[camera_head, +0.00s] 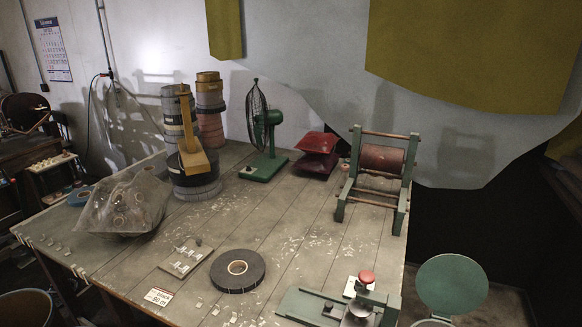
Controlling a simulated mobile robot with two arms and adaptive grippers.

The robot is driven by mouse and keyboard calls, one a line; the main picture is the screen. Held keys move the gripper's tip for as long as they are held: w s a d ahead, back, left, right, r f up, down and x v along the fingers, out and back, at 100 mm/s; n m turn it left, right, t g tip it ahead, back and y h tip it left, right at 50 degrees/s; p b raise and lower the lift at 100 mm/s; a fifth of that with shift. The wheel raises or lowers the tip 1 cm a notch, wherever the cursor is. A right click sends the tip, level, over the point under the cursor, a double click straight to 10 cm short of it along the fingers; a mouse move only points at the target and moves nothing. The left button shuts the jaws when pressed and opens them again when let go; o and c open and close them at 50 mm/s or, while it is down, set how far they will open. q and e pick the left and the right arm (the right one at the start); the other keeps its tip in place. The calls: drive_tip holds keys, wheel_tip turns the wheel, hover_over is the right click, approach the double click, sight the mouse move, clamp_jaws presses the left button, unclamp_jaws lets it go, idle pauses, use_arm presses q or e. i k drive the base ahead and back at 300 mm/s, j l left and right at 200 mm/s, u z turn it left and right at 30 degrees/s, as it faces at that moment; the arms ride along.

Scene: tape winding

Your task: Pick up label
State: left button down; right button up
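A small white label (158,296) with dark print and a red strip lies flat near the front left edge of the wooden table (290,225). A black tape roll (238,271) with a pale core lies flat to its right. A small plate with metal bits (186,257) lies just behind the label. Neither of my grippers shows in the head view, so nothing is seen touching the label.
A clear bag of rolls (123,207) sits at the left, and stacked tape rolls (196,182) stand behind. A green fan (262,140), red cushions (317,153) and a roller frame (379,180) line the back. A green press (345,305) is at front right.

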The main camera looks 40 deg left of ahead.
sight(183, 270)
drive_tip(key=u, duration=2.05)
